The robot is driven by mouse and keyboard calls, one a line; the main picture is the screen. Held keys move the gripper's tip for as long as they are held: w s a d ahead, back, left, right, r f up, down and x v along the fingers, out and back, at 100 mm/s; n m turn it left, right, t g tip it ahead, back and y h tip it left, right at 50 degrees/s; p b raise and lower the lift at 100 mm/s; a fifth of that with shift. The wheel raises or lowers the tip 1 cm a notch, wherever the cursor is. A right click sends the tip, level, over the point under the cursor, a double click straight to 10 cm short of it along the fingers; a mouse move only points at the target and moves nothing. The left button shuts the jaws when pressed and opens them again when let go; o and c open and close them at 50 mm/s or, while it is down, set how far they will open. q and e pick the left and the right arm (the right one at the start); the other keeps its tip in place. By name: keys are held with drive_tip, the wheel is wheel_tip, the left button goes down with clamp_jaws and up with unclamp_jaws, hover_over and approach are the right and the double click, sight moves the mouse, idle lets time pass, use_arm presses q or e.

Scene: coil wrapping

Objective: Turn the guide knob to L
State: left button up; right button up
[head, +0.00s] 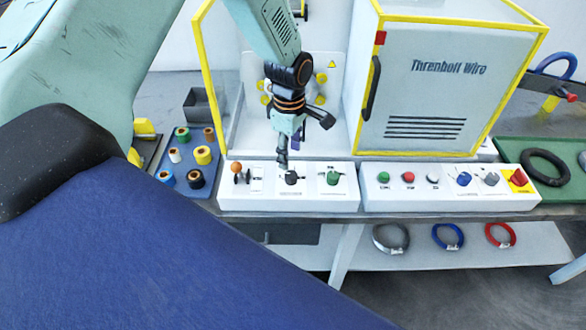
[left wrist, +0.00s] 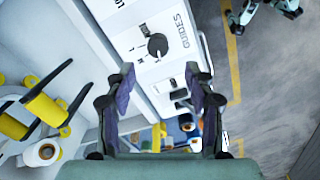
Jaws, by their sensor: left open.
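The guide knob (head: 291,178) is a dark round knob in the middle of the left white control panel. In the left wrist view it shows as a dark knob (left wrist: 157,45) beside the printed word GUIDES; its exact pointer setting is too small to read. My left gripper (head: 285,157) points down just above the knob, close to it in the head view. In the left wrist view its two purple-padded fingers (left wrist: 160,72) are spread apart with nothing between them, and the knob lies beyond the fingertips. I do not make out my right gripper.
An orange-balled lever (head: 236,168) stands left of the knob and a green knob (head: 333,178) right of it. The right panel (head: 450,203) carries several buttons. A yellow-framed machine (head: 420,90) rises behind. A blue tray (head: 205,188) with several spools lies left.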

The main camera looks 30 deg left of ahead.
sight(291, 174)
use_arm(q)
drive_tip(key=shift+s+a+f, duration=0.1)
drive_tip(key=shift+s+f, duration=0.1)
drive_tip(key=shift+f, duration=0.05)
drive_tip(key=f, duration=0.4)
drive_tip(key=w+f, duration=0.1)
drive_tip(key=f, duration=0.1)
drive_tip(key=shift+d+f, duration=0.2)
drive_tip(key=shift+f, duration=0.05)
drive_tip(key=shift+s+a+f, duration=0.1)
drive_tip(key=shift+s+f, duration=0.2)
drive_tip(key=shift+f, duration=0.1)
drive_tip(key=shift+w+f, duration=0.1)
drive_tip(key=shift+w, duration=0.25)
drive_tip(key=shift+c, duration=1.1)
drive_tip(key=shift+s, duration=0.3)
drive_tip(key=c, duration=0.5)
clamp_jaws()
